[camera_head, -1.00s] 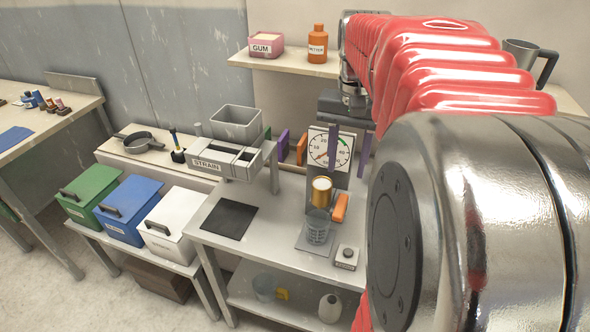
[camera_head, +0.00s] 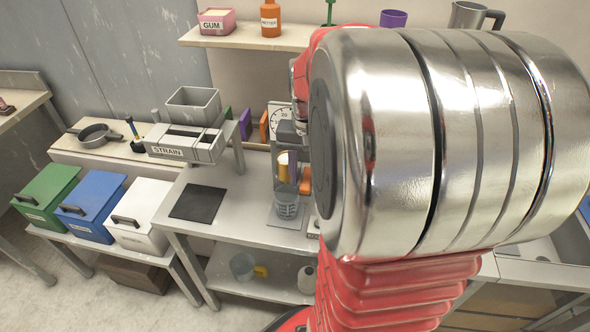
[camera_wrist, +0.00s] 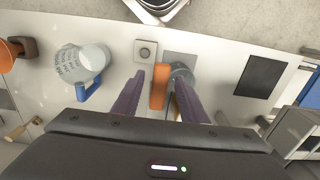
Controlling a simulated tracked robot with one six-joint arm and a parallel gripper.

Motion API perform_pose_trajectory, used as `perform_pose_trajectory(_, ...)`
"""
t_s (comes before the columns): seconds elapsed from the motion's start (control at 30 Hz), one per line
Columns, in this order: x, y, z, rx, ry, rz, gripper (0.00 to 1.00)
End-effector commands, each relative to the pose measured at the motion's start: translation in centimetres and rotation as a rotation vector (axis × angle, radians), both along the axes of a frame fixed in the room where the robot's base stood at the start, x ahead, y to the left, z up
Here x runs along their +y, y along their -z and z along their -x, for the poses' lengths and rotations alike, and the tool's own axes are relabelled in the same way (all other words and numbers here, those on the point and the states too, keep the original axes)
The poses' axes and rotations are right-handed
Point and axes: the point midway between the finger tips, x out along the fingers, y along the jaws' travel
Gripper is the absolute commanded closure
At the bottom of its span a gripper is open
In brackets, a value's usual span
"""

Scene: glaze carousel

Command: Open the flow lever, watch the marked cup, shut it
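The orange flow lever (camera_head: 306,180) is beside the brass cylinder (camera_head: 283,172) on the dispenser, above the marked cup. The clear marked cup (camera_head: 287,206) stands upright on its small base plate. Its fill level is too small to tell. In the wrist view, my gripper (camera_wrist: 159,82) is open, with its purple fingers on either side of the orange lever (camera_wrist: 160,88). I cannot tell whether either finger touches it. The cup (camera_wrist: 181,74) shows behind the right finger, partly hidden. The round gauge (camera_head: 280,118) is partly hidden by my arm in the head view.
A small plate with a knob (camera_wrist: 145,52) is close to the lever. A white jug with a blue handle (camera_wrist: 80,65) stands to its left in the wrist view. A black mat (camera_head: 199,203) and the STRAIN stand (camera_head: 185,148) are left of the cup.

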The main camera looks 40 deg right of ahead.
Motion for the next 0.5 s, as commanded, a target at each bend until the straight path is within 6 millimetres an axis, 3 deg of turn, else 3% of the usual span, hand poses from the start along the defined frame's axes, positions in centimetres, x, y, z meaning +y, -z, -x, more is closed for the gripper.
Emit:
perform_pose_trajectory(0.3, 0.02, 0.19, -0.01, 0.000, 0.000, 0.000, 0.62)
perform_pose_trajectory(0.5, 0.03, 0.18, 0.00, 0.000, -0.001, 0.000, 0.76)
